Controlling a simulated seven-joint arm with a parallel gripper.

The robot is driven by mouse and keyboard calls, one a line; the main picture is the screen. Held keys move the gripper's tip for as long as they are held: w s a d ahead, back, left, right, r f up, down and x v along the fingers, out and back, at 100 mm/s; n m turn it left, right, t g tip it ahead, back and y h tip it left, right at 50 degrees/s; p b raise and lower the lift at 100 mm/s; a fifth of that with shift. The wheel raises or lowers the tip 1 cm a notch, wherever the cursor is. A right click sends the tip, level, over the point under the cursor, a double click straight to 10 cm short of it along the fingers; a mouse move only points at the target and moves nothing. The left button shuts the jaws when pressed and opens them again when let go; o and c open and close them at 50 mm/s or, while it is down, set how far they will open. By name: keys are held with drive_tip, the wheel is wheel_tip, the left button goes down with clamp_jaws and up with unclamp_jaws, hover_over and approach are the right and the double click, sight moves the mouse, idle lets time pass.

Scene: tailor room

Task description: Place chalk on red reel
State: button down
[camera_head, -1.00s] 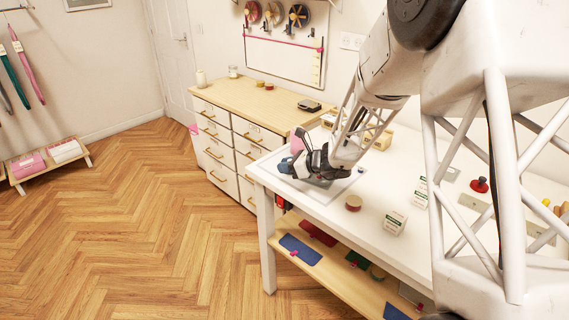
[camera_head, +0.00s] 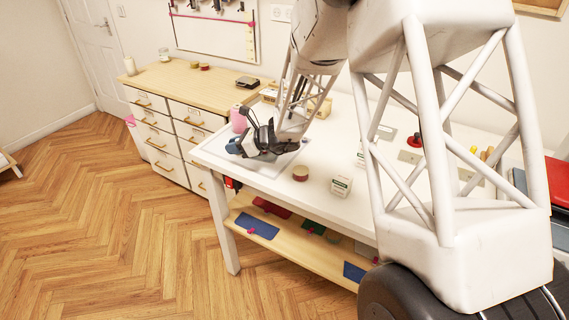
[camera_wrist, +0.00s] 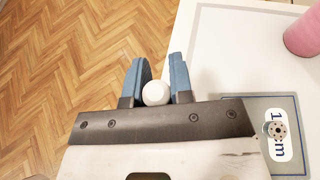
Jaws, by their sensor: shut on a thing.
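My gripper (camera_head: 235,147) hangs over the near left corner of the white table, above a grey-bordered mat. In the wrist view its blue fingers (camera_wrist: 156,75) are shut on a small white rounded thing, which looks like the chalk (camera_wrist: 155,93). The chalk cannot be made out in the head view. A short round reel (camera_head: 300,173) with a red side and a paler top lies flat on the table, right of my gripper and apart from it. The reel does not show in the wrist view.
A pink cylinder (camera_head: 239,118) stands just behind my gripper. A white-and-green box (camera_head: 341,186) stands right of the reel. A red knobbed thing (camera_head: 415,140) is farther right. A wooden-topped drawer cabinet (camera_head: 165,85) stands behind left. Bare table lies around the reel.

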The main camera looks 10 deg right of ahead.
drive_tip(key=s+d+r+m+t+h, duration=0.1)
drive_tip(key=s+d, duration=0.7)
drive_tip(key=s, duration=0.4)
drive_tip(key=s+d+r+m+t, duration=0.1)
drive_tip(key=s+d, duration=0.8)
drive_tip(key=s, duration=0.3)
drive_tip(key=shift+s+r+m+t+h, duration=0.15)
drive_tip(key=shift+r+m+t+h, duration=0.15)
drive_tip(key=shift+r+h, duration=0.1)
drive_tip(key=shift+d, duration=0.15)
hover_over(296, 169)
drive_tip(key=shift+d+f, duration=0.1)
drive_tip(key=shift+f, duration=0.65)
drive_tip(key=shift+f, duration=0.1)
drive_tip(key=shift+f, duration=1.65)
drive_tip(key=shift+f, duration=0.15)
drive_tip(key=c, duration=1)
unclamp_jaws()
